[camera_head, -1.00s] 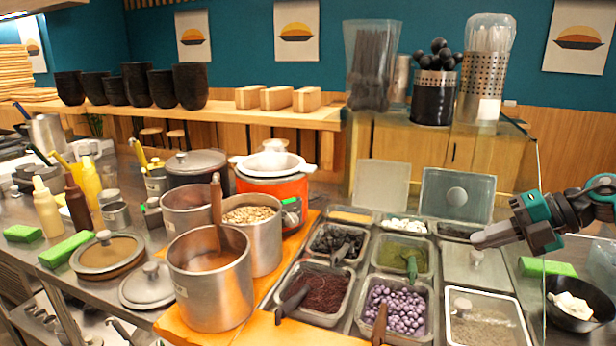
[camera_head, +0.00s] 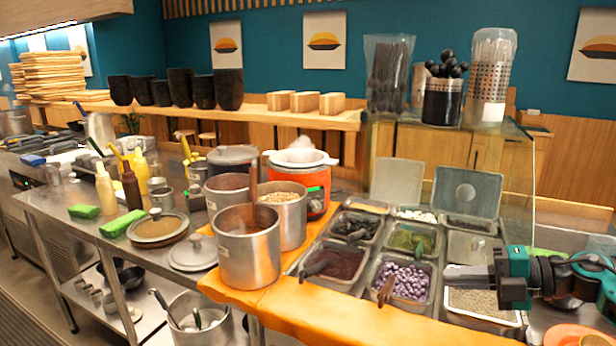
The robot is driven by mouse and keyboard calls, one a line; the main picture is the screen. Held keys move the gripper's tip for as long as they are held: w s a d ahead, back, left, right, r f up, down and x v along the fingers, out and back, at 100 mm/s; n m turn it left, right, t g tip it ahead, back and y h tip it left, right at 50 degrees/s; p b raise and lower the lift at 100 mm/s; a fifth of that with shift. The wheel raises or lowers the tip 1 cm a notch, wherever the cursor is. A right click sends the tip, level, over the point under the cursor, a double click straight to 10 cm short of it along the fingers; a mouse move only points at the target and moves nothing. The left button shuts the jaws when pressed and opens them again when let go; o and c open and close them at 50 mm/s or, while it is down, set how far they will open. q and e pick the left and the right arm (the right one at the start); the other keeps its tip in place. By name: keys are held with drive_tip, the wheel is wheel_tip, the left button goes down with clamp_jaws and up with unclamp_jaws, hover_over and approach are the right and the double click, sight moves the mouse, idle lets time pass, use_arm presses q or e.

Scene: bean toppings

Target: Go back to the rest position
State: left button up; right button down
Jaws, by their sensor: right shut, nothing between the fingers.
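My right gripper (camera_head: 468,278), green and dark grey, comes in from the right edge. Its fingers are shut and empty and point left, in front of the tray of pale grains (camera_head: 483,301) at the right of the topping trays. It hides part of that tray and the dark pan behind it. My left gripper is out of the picture.
Trays of purple beans (camera_head: 403,281), dark red topping (camera_head: 335,264) and green topping (camera_head: 411,239) stand left of the gripper. A steel pot (camera_head: 248,260) with a ladle stands further left. A clear glass panel (camera_head: 517,172) rises behind the gripper. An orange bowl (camera_head: 570,334) is at bottom right.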

drive_tip(key=s+a+f+m+t+h, duration=0.2)
drive_tip(key=s+a+f+m+t, duration=0.3)
drive_tip(key=a+f+m+t, duration=0.65)
drive_tip(key=s+d+f+m+g+h, duration=0.2)
drive_tip(key=s+f+m+g+h, duration=0.5)
drive_tip(key=s+f+m, duration=0.7)
drive_tip(key=s+m+h, duration=0.1)
drive_tip(key=s+h, duration=0.1)
drive_tip(key=s, duration=0.1)
drive_tip(key=shift+s+f, duration=0.3)
drive_tip(key=shift+f, duration=0.05)
drive_tip(key=shift+m, duration=0.25)
